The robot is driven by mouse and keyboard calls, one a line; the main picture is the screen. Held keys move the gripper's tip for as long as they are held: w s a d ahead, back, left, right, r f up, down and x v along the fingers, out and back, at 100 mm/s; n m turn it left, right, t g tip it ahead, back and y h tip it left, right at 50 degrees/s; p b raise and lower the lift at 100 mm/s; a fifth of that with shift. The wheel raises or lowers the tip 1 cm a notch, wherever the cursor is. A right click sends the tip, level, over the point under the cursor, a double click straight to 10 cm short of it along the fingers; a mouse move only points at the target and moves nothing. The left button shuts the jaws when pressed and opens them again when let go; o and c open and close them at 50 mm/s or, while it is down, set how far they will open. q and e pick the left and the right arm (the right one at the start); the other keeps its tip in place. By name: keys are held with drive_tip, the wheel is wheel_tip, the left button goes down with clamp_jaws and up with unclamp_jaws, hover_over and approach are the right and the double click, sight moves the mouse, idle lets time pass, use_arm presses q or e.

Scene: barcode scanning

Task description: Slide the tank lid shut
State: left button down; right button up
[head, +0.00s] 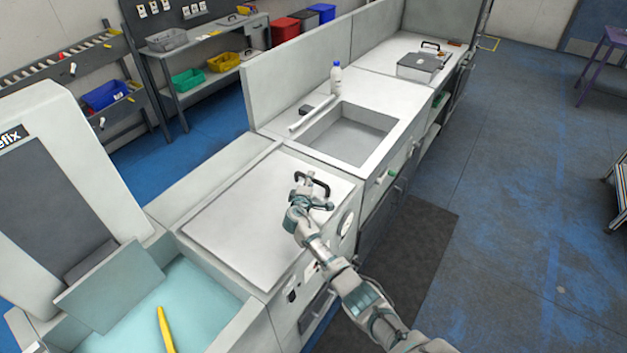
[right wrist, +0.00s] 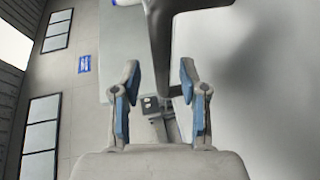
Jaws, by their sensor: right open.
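The tank lid (head: 250,222) is a flat, pale grey panel on the counter, to the right of an open tank (head: 190,312) with a pale teal inside. Its black bar handle (head: 326,187) stands near the lid's far right corner. My right gripper (head: 303,184) is at the handle, with its arm coming in from the lower right. In the right wrist view the fingers (right wrist: 160,85) are apart, with the dark handle (right wrist: 162,45) just ahead of and between them. Contact cannot be told. My left gripper is not in view.
A yellow object (head: 165,330) lies in the open tank, by a grey tilted panel (head: 110,283). A sink (head: 350,133) with a white bottle (head: 336,78) behind it lies beyond the lid. A grey lidded box (head: 419,67) stands farther back.

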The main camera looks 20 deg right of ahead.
drive_tip(key=shift+x, duration=0.95)
drive_tip(key=shift+r, duration=0.1)
clamp_jaws()
